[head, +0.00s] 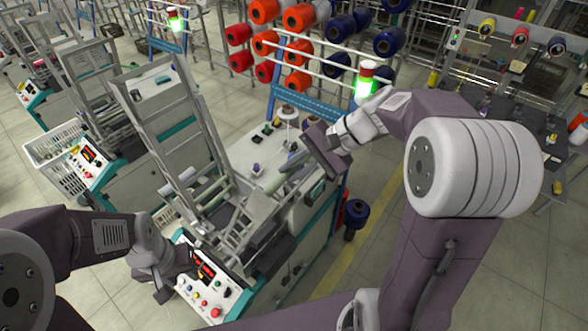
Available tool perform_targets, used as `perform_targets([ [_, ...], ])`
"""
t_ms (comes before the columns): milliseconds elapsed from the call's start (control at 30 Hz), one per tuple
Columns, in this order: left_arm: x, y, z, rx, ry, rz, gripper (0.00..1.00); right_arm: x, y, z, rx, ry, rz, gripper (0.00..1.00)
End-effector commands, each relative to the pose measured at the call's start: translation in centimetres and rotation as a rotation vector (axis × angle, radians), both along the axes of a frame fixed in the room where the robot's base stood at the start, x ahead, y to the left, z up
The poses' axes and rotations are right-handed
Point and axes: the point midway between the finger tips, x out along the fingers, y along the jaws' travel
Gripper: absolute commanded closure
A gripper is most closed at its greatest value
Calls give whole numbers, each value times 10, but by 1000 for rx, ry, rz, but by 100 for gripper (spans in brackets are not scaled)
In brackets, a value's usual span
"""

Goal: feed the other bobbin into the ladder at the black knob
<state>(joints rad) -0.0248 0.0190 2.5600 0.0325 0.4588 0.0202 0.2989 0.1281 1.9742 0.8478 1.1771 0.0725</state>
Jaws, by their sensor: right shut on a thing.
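My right gripper (290,168) is shut above the machine's top plate, at a pale grey-green bobbin (272,182); its fingers partly hide the contact. The ladder (206,122) is a tall, tilted metal frame to the left of that gripper. Pale rollers or bobbins (207,190) lie across its lower part; which they are is unclear. A black knob (227,292) sits at the right of the white control panel (205,280) below the ladder. My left gripper (178,274) is at the panel's left edge, its fingers too small and dark to read.
Small spools and a cone (287,114) stand on the machine's top plate (240,150). A lit green signal lamp (364,86) and a rack of orange and blue cones (300,45) are behind. Another machine with a panel (88,155) stands left.

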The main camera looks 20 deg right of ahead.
Motion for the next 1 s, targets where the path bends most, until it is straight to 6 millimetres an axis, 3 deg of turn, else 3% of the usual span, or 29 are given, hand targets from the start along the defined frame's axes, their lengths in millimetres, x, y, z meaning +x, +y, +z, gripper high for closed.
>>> perform_targets([
  [233,0,0,-3,0,0,0,64,1,1,-3,0,0,0,100],
  [1000,0,0,-36,0,0,0,64,16,12,-46,-1,-1,0,100],
])
